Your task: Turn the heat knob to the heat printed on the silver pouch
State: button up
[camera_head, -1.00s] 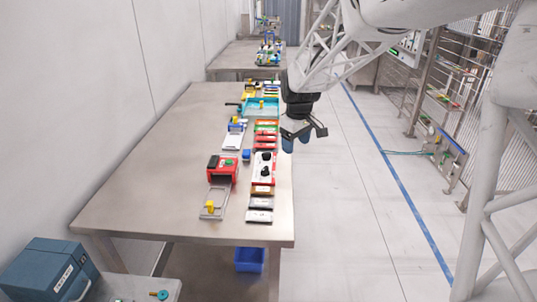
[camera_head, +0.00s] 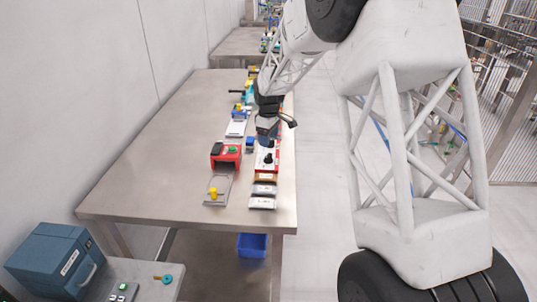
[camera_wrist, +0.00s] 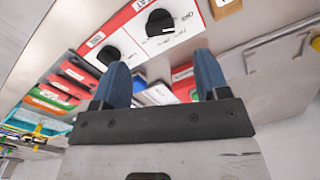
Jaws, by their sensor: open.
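The knob panel (camera_wrist: 185,15), white with red borders, carries two black round knobs in the wrist view. One knob (camera_wrist: 160,22) is at upper middle and the other (camera_wrist: 108,55) is further left. In the head view the panel (camera_head: 262,167) is partly hidden by my gripper (camera_head: 268,143). My open gripper (camera_wrist: 161,60) has blue fingers, empty, over the panel and apart from the knobs as far as I can tell. Silver-grey pouches (camera_head: 263,203) lie at the near end of the row; their print is unreadable and I cannot tell which is meant.
A brown pouch (camera_head: 265,177) lies near the panel. A blue bin (camera_head: 251,245) is under the table. The table's left side (camera_head: 155,150) is clear.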

aim_at(268, 155)
dwell(0.4)
jog(key=shift+f, duration=3.85)
jog(key=c, duration=0.9)
